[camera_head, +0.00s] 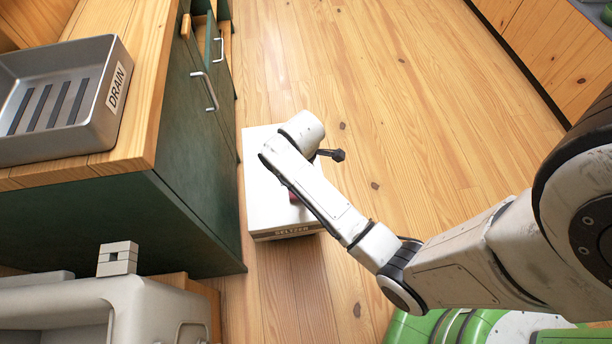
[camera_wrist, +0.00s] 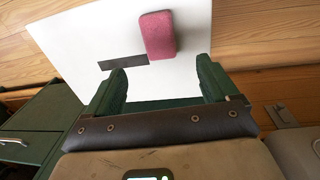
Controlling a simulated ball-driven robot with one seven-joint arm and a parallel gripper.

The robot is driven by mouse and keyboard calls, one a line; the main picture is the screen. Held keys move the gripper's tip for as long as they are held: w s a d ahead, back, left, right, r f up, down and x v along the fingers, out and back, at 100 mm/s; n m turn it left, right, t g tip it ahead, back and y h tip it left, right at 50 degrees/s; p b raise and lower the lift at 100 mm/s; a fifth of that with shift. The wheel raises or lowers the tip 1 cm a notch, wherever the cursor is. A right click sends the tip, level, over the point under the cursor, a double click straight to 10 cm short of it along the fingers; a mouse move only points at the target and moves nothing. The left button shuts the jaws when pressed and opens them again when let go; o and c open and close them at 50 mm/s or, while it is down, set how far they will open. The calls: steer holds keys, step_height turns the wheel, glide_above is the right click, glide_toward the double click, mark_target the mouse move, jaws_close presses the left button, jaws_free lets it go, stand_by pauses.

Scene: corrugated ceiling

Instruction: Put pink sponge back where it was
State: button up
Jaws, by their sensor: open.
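The pink sponge (camera_wrist: 158,35) lies on the white top of a box (camera_wrist: 195,25). In the head view only a small reddish bit of the sponge (camera_head: 293,198) shows beside my arm, on the box marked SELTZER (camera_head: 257,185). My gripper (camera_wrist: 160,82) is open and empty, its two dark green fingers spread wide. In the wrist view the sponge is beyond the fingertips, between their lines and apart from them. In the head view my arm hides the fingers.
A metal tray labelled DRAIN (camera_head: 112,93) stands on the wooden counter at left, empty where visible. The green cabinet (camera_head: 200,125) is close to the box's left side, with an open drawer farther back. A dark strip (camera_wrist: 123,62) lies beside the sponge. The wooden floor (camera_head: 420,120) is clear.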

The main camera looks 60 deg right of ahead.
steer(key=s+a+r+m, duration=0.7)
steer(key=s+a, duration=0.3)
steer(key=s, duration=0.2)
steer(key=shift+s+r+m+y, duration=0.3)
steer(key=shift+s+m, duration=0.1)
steer(key=shift+a, duration=0.2)
